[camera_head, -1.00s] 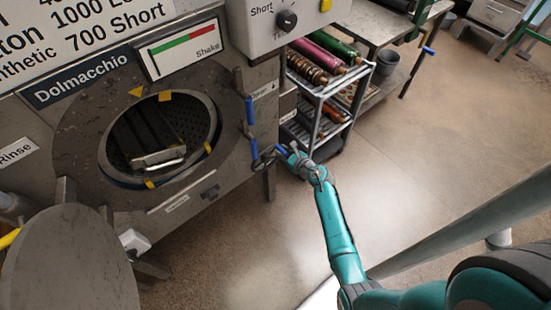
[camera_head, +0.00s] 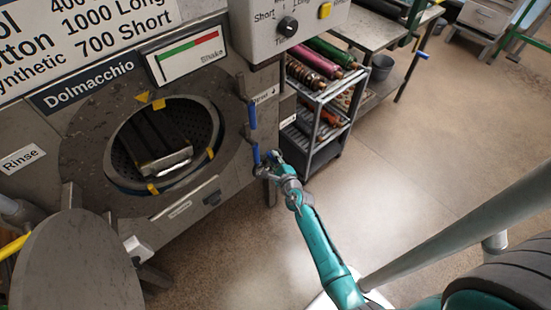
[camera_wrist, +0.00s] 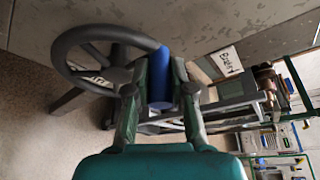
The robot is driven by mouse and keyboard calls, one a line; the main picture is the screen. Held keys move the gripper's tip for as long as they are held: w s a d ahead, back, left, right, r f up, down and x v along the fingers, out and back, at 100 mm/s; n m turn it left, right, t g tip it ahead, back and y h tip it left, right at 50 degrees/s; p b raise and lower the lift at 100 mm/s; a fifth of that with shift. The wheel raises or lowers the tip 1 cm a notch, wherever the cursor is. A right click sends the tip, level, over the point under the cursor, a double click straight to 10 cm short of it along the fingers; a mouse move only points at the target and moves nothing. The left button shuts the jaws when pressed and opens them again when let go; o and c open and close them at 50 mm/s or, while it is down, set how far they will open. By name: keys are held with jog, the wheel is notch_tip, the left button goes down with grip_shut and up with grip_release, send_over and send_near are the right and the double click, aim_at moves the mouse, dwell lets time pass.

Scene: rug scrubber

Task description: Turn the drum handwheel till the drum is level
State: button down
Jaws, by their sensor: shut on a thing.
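The round drum (camera_head: 165,145) sits in the front of the grey machine in the head view. A yellow mark on its rim (camera_head: 158,103) is just right of the fixed yellow triangle (camera_head: 142,98). A silver bar (camera_head: 166,160) inside the drum slopes up to the right. The grey spoked handwheel (camera_wrist: 70,68) fills the upper left of the wrist view. My gripper (camera_wrist: 155,92) is shut on its blue handle (camera_wrist: 160,75), one finger on each side. In the head view my gripper (camera_head: 268,167) is low at the machine's right side, where the wheel is mostly hidden.
A rack of coloured rollers (camera_head: 320,90) is just to the right. A round grey plate (camera_head: 75,265) stands at the front left. The floor (camera_head: 430,150) on the right is open.

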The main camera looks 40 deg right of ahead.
jog(key=shift+a, duration=0.25)
dwell(0.4)
jog(key=c, duration=1)
grip_release()
jog(key=v, duration=1.2)
jog(key=shift+a+f, duration=0.1)
